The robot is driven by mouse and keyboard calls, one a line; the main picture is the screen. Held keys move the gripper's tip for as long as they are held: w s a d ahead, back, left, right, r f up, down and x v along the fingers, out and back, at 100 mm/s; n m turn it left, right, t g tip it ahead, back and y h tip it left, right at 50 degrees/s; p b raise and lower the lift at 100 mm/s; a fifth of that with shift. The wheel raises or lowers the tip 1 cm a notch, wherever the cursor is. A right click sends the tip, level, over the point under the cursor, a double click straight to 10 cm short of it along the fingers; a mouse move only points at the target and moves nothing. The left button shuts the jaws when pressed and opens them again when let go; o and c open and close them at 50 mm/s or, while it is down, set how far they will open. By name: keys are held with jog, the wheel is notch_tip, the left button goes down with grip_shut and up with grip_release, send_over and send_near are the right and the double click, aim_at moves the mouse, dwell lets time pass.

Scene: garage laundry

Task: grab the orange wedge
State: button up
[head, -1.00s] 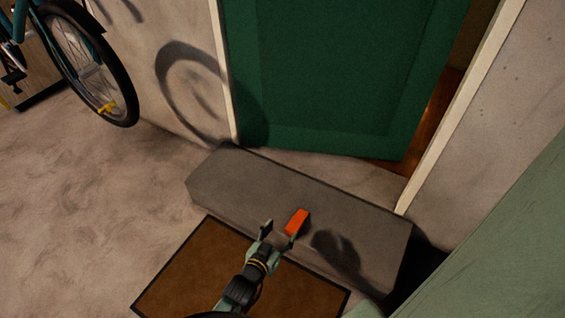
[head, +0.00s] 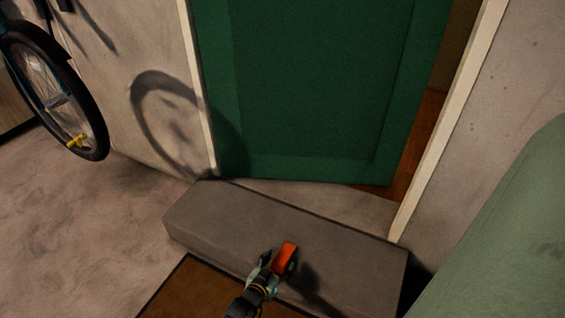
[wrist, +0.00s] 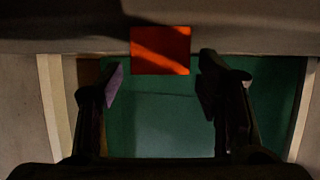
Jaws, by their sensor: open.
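The orange wedge (head: 285,257) rests on the grey step in front of the green door. In the wrist view the orange wedge (wrist: 160,50) shows as an orange-red block near the top centre, with a shadow band across it. My gripper (head: 272,267) is at the wedge's near side in the head view. In the wrist view my gripper (wrist: 156,80) has its two fingers spread apart, with the wedge lying beyond and between their tips. The gap between them is empty. I cannot tell whether a finger touches the wedge.
The grey step (head: 220,220) spans the front of the green door (head: 300,90), which stands ajar. A brown mat (head: 190,290) lies before the step. A bicycle (head: 60,90) is at the left. A pale green surface (head: 500,230) fills the right. The floor at left is clear.

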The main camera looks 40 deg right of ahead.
aim_at(284, 255)
jog(key=shift+x, duration=1.25)
jog(key=shift+c, duration=0.5)
jog(key=c, duration=1.1)
jog(key=shift+c, duration=0.2)
